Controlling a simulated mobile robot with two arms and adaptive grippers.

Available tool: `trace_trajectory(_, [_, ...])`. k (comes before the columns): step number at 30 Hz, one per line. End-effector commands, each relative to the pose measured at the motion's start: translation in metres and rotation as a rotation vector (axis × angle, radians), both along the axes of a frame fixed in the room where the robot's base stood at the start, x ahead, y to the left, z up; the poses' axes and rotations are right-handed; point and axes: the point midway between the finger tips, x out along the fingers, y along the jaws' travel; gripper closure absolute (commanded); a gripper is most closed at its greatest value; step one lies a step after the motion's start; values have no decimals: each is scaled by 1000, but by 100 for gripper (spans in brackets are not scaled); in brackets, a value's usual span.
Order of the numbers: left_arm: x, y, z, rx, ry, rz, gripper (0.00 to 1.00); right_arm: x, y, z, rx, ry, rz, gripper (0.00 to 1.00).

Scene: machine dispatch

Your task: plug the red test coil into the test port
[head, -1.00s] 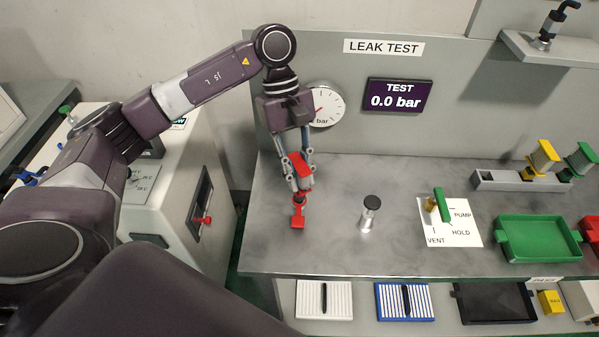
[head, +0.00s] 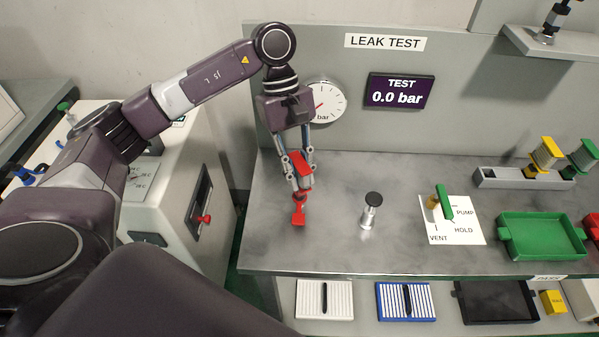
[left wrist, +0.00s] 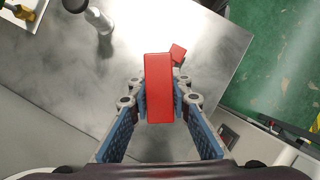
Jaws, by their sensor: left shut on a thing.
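The red test coil (head: 299,212) is in my left gripper (head: 299,178), at the left part of the grey bench. The gripper points down and is shut on it. The left wrist view shows the coil's red block (left wrist: 159,90) between the fingers, with a small red piece beyond it. Whether the coil touches the bench is unclear. An upright metal post with a black top (head: 370,214), apparently the test port, stands to the right, apart from the coil. It also shows in the left wrist view (left wrist: 98,18). My right gripper is not in view.
A valve with a green handle (head: 444,203) stands on a white card right of the post. Further right are a green tray (head: 540,238) and a grey rack (head: 491,178) with yellow and green coils. The display (head: 399,91) reads 0.0 bar. Bench between coil and post is clear.

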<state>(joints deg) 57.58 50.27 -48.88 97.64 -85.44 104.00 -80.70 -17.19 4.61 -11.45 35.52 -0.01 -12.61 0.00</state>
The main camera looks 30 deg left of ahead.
Motion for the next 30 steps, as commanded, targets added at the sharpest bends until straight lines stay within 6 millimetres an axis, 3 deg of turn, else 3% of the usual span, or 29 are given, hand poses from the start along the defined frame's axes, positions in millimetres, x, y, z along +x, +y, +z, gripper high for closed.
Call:
trace_trajectory(10, [-3,0,-7,5,12,-3,100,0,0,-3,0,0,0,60])
trace_trajectory(11, [-3,0,-7,5,12,-3,79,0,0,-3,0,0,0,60])
trace_trajectory(15, [-3,0,-6,4,11,-2,63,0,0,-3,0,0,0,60])
trace_trajectory(21, [-2,0,-4,2,7,-2,61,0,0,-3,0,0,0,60])
trace_trajectory(26, [-1,0,-4,3,5,-1,47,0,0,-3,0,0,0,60])
trace_trajectory(30, [-1,0,-3,2,5,-1,47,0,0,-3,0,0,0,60])
